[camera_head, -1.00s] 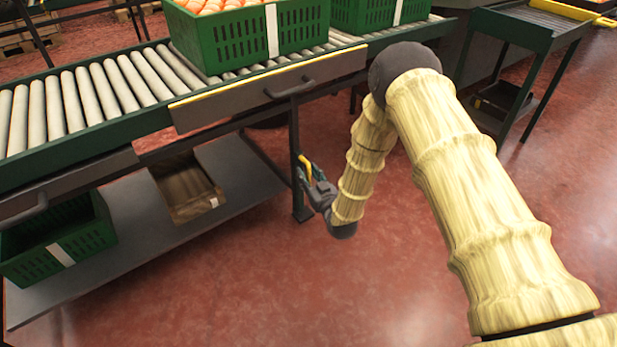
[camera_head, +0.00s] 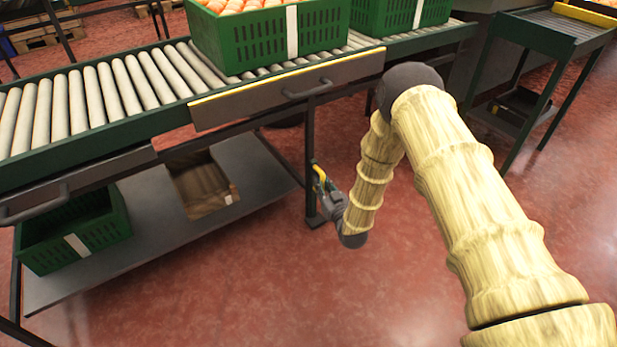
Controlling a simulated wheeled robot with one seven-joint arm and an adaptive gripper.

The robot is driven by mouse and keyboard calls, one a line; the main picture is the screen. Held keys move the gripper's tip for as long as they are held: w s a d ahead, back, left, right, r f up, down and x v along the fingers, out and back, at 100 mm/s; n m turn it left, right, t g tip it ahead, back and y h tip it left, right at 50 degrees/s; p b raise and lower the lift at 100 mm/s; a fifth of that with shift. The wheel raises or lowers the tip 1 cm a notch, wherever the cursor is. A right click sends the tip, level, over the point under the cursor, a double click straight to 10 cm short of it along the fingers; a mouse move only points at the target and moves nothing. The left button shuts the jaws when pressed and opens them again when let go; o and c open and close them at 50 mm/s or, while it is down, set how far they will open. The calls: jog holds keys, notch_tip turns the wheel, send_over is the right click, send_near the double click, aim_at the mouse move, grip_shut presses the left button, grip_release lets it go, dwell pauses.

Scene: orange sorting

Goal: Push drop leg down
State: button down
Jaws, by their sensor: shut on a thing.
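The drop leg (camera_head: 310,135) is a dark upright post below the front edge of the roller conveyor, with a foot plate (camera_head: 315,221) at its lower end near the red floor. A small yellow handle (camera_head: 319,173) sits on the leg's lower part. My gripper (camera_head: 324,188) is at the leg's lower part, shut on the yellow handle. The fingers are small in view and partly blend with the leg. Whether the foot touches the floor cannot be told.
Green crates of oranges (camera_head: 268,38) stand on the roller conveyor (camera_head: 90,102). A hinged panel with a handle (camera_head: 290,88) is above the leg. A lower shelf (camera_head: 245,180) holds a cardboard box (camera_head: 203,188) and an empty green crate (camera_head: 75,235).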

jog(key=shift+f, duration=0.7)
jog(key=c, duration=1.4)
grip_release()
jog(key=shift+f, duration=0.2)
jog(key=shift+r, duration=0.1)
jog(key=shift+s, duration=0.1)
jog(key=v, duration=1.1)
jog(key=shift+s+d, duration=0.1)
jog(key=shift+s, duration=0.3)
